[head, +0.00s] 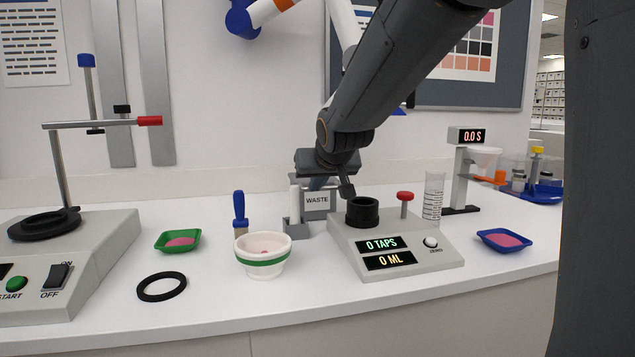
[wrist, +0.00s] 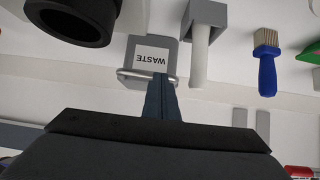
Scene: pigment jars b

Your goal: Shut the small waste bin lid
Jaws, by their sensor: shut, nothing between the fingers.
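The small grey waste bin (head: 333,206) stands at the back of the bench near the wall, with a white WASTE label facing forward. In the wrist view the bin (wrist: 135,45) appears upside down, with a pale metal bar (wrist: 130,73) across its edge near my fingers. My gripper (head: 322,183) is at the top of the bin, and its shut fingers show in the wrist view (wrist: 160,82) overlapping the bin's edge by the bar. I cannot tell whether they touch it. My gripper and wrist hide much of the bin's top, so the lid's angle is unclear.
A white pestle in a grey holder (head: 294,226) stands just left of the bin. A tap-counter device (head: 395,230) with a black ring-shaped cup (head: 362,211) is right of it. A white bowl (head: 263,258) and blue-handled brush (head: 240,208) stand left. The wall is close behind.

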